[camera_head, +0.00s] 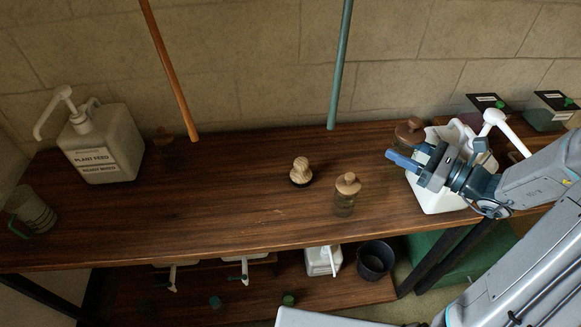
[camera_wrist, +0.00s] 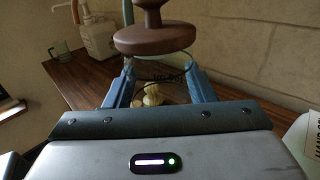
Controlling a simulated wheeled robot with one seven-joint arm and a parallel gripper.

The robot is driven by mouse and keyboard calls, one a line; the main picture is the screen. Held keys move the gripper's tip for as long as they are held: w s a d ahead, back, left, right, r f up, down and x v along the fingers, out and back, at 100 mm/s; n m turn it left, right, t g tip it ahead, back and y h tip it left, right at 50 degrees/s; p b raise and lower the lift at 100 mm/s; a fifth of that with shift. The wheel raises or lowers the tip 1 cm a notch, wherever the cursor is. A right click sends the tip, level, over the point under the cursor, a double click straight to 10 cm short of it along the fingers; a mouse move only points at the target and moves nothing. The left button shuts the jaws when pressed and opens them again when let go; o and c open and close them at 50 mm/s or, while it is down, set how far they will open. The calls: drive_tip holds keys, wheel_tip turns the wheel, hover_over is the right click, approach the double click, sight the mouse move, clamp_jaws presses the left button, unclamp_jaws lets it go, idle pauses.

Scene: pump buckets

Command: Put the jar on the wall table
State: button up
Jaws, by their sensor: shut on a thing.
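A glass jar with a dark brown wooden lid and knob (camera_wrist: 153,38) is between the two blue fingers of my gripper (camera_wrist: 160,86) in the wrist view. My gripper is shut on it, and its glass body shows faintly between the fingers. In the head view, my gripper (camera_head: 404,161) is at the right end of the wooden wall table (camera_head: 240,215), and a brown-lidded jar (camera_head: 410,129) shows just behind it. The jar's base is hidden, so I cannot tell whether it touches the table.
A white jug (camera_head: 438,195) is right by my gripper. A light-lidded jar (camera_head: 345,194) and a wooden brush (camera_head: 300,171) stand mid-table. A plant feed pump bottle (camera_head: 101,145) and a mug (camera_head: 33,210) are at left. Two poles rise at the back. The table's left-centre is clear.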

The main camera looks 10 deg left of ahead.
drive_tip(key=shift+s, duration=0.1)
wheel_tip(320, 180, down, 18)
drive_tip(key=shift+r+b, duration=0.1)
drive_tip(key=shift+b, duration=0.2)
idle(0.5)
drive_tip(key=shift+f, duration=0.2)
drive_tip(key=o, duration=0.8)
drive_tip(key=shift+f, duration=0.1)
drive_tip(key=shift+c, duration=0.2)
drive_tip(key=o, duration=0.4)
